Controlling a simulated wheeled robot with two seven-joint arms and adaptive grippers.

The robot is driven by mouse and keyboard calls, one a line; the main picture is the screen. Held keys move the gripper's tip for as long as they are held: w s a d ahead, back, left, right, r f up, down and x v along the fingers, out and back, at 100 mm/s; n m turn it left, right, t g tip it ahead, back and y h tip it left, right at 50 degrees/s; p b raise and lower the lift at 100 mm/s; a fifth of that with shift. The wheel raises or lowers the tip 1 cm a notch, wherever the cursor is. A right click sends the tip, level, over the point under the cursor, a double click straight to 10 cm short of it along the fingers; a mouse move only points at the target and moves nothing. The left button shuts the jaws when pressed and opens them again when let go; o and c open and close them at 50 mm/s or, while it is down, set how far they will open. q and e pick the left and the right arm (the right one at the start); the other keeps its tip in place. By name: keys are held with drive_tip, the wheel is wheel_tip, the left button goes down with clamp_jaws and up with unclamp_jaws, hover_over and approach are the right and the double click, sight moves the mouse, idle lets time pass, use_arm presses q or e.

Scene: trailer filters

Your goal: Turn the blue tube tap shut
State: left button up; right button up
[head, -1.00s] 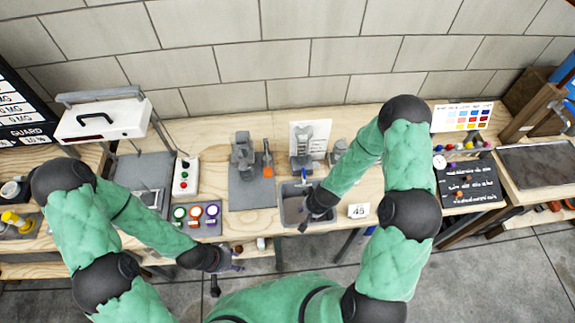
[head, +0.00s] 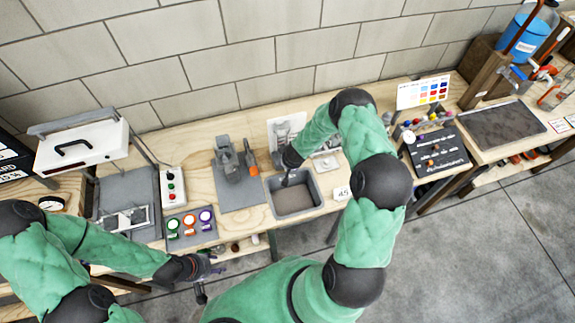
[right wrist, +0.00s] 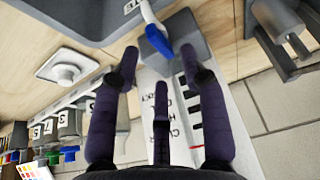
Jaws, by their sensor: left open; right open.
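A blue tap handle (head: 516,72) shows at the far right of the head view, on the wooden stand below the blue tank (head: 528,35). An orange-red handle (head: 543,70) is beside it. My right gripper (right wrist: 160,62) is open above the grey basin's back area, far left of that stand. A blue piece on a white stem (right wrist: 158,42) shows just beyond its fingertips in the right wrist view; I see nothing gripped. My left gripper (head: 206,280) is open and low in front of the bench's front edge, away from the taps.
The grey basin (head: 312,205) is set in the bench middle. A dark board with small coloured pieces (head: 436,150) and a dark tray (head: 502,126) lie towards the right. The floor in front is clear.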

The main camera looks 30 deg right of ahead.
drive_tip(key=shift+x, duration=1.9)
clamp_jaws()
